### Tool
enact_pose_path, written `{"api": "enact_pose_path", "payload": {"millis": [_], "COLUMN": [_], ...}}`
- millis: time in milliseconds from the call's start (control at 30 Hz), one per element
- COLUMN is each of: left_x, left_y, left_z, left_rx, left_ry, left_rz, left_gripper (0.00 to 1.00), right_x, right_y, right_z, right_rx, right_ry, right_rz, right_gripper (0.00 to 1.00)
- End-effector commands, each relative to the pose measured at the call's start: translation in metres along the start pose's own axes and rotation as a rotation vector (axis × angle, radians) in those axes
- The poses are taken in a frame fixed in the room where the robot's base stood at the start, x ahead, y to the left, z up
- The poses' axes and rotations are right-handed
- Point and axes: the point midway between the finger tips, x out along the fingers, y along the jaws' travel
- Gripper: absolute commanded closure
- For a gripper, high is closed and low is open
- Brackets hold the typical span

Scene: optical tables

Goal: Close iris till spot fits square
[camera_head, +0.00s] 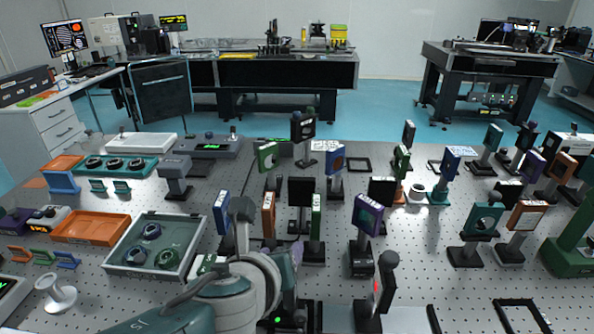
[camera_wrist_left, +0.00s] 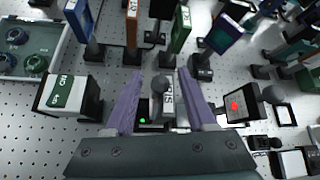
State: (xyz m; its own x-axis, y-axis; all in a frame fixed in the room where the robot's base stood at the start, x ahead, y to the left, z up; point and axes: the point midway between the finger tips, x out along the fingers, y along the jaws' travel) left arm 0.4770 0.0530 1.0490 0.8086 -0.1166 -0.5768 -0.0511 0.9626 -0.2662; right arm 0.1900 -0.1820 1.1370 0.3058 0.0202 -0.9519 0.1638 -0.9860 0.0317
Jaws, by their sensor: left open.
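My left gripper (camera_wrist_left: 161,100) is open, its two purple fingers on either side of a grey round-headed lever (camera_wrist_left: 161,84). I cannot tell whether they touch it. A partly hidden white label (camera_wrist_left: 169,97) and a green light (camera_wrist_left: 142,120) show beside the lever; I take this as the iris, its opening not visible. In the head view my left arm hides most of the gripper.
Framed optics on posts stand close beyond the gripper, including a purple frame (camera_head: 367,214) and a blue one (camera_head: 222,211). A grey tray (camera_head: 113,268) with several dark round parts lies left. A white block with a green label (camera_wrist_left: 63,92) stands just left of the fingers.

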Motion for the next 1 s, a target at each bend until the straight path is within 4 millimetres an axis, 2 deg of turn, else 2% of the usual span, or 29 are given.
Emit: {"api": "enact_pose_path", "payload": {"millis": [167, 300, 500, 700, 1000], "left_x": [-0.023, -0.049, -0.082, -0.098, -0.098], "left_y": [-0.002, -0.002, -0.001, 0.0, 0.0], "left_z": [0.005, 0.006, 0.005, 0.001, 0.0], "left_rx": [0.0, 0.0, 0.0, 0.0, 0.0], "left_ry": [0.002, 0.003, 0.002, 0.001, 0.001], "left_rz": [0.0, 0.001, 0.0, 0.001, 0.0], "left_gripper": [0.44, 0.44, 0.44, 0.44, 0.46], "right_x": [-0.026, -0.051, -0.076, -0.085, -0.084], "right_y": [0.001, 0.002, 0.003, 0.003, 0.004], "right_z": [-0.008, -0.016, -0.025, -0.027, -0.026], "right_rx": [0.0, 0.0, 0.0, -0.002, -0.004], "right_ry": [0.0, 0.0, 0.0, 0.0, 0.0], "right_rz": [0.0, 0.0, 0.0, 0.001, 0.003], "right_gripper": [0.45, 0.45, 0.45, 0.45, 0.45]}}
